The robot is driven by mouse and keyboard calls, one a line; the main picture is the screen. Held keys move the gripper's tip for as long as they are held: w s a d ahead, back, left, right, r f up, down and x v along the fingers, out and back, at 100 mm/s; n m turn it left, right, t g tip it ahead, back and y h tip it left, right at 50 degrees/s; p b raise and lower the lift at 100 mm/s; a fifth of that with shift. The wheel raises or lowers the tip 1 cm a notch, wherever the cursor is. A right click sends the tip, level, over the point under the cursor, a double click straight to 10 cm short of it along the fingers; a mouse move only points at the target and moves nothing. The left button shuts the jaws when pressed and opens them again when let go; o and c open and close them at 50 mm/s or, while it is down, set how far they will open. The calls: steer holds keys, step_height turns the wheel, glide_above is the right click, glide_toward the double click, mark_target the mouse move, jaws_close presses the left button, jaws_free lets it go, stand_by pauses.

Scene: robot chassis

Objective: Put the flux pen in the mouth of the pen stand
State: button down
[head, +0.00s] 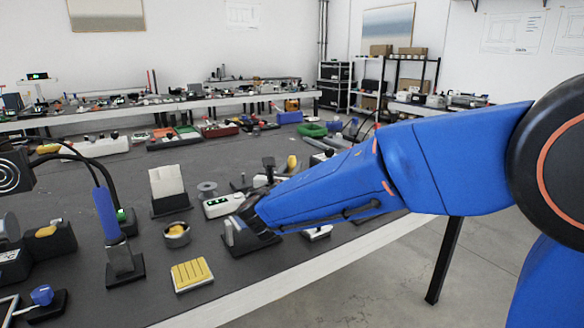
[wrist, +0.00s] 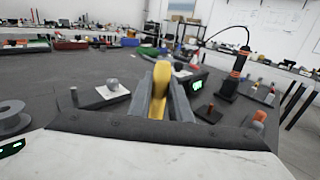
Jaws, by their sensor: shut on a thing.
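A yellow, round-ended rod (wrist: 161,88), which I take for the flux pen, is between the two grey fingers of my gripper (wrist: 165,100) in the wrist view. My gripper is shut on it, and its far end points away from the camera. In the head view my blue forearm hides most of the gripper and its load. I cannot single out the pen stand for sure. A small post on a dark base (wrist: 210,111) stands right of the fingers, and an orange-topped one (wrist: 257,122) stands farther right.
In the wrist view a white plate with a grey knob (wrist: 111,90) lies left of the fingers, and an orange-and-black tool (wrist: 235,78) stands upright at right. In the head view a spool (head: 207,189), a metal cup (head: 177,233) and a yellow sponge (head: 191,273) crowd the bench.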

steer(key=shift+f, duration=0.8)
steer(key=c, duration=1.6)
jaws_free()
steer(key=shift+o, duration=0.2)
steer(key=s+a, duration=0.3)
steer(key=s, duration=1.4)
steer(key=shift+a+r, duration=0.1)
step_height(320, 180, up, 10)
